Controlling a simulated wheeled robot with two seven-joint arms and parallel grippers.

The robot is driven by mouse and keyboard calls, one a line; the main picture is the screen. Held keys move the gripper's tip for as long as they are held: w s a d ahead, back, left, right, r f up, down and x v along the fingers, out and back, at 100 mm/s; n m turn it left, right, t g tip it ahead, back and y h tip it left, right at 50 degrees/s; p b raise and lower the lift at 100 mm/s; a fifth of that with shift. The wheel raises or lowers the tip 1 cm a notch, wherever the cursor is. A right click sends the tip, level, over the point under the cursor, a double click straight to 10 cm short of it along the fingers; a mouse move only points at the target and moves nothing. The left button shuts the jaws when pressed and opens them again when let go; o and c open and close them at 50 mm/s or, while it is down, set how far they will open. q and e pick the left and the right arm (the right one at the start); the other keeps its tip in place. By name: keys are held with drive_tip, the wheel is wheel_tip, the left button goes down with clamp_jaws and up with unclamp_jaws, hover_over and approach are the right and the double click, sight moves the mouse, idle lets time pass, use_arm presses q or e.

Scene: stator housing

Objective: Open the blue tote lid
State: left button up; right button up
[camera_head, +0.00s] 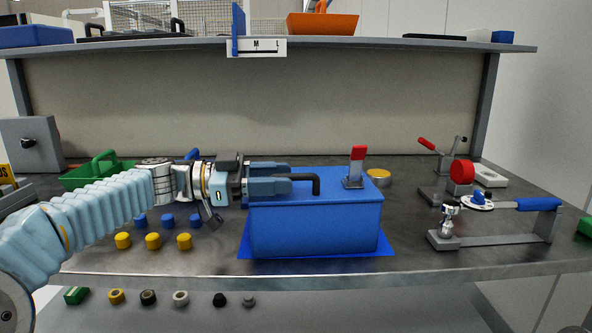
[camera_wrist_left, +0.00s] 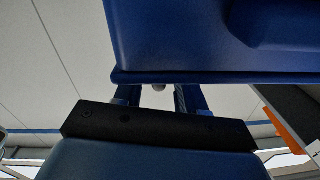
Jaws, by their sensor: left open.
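The blue tote (camera_head: 318,228) stands on a blue mat (camera_head: 246,252) at the middle of the bench. Its blue lid (camera_head: 332,188) looks closed. A black bent handle (camera_head: 316,185) shows at the lid's left part, and a red-topped upright latch or lever (camera_head: 357,165) stands on its right part. My left gripper (camera_head: 288,179) is open and lies level over the left of the lid, its fingertips at the black handle. I cannot tell whether they touch it. In the left wrist view the fingers (camera_wrist_left: 153,97) reach toward a blue surface (camera_wrist_left: 210,60). My right gripper is not in view.
Blue and yellow caps (camera_head: 153,241) sit left of the tote, with a green basket (camera_head: 95,175) behind. A yellow disc (camera_head: 379,177) lies behind right. A metal fixture with a blue handle (camera_head: 537,204) and red-handled clamps (camera_head: 445,175) stand right. A shelf (camera_head: 400,43) spans above.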

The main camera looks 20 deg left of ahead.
sight(296, 177)
use_arm(q)
drive_tip(key=shift+p+x, duration=0.3)
drive_tip(key=shift+x, duration=1.6)
clamp_jaws()
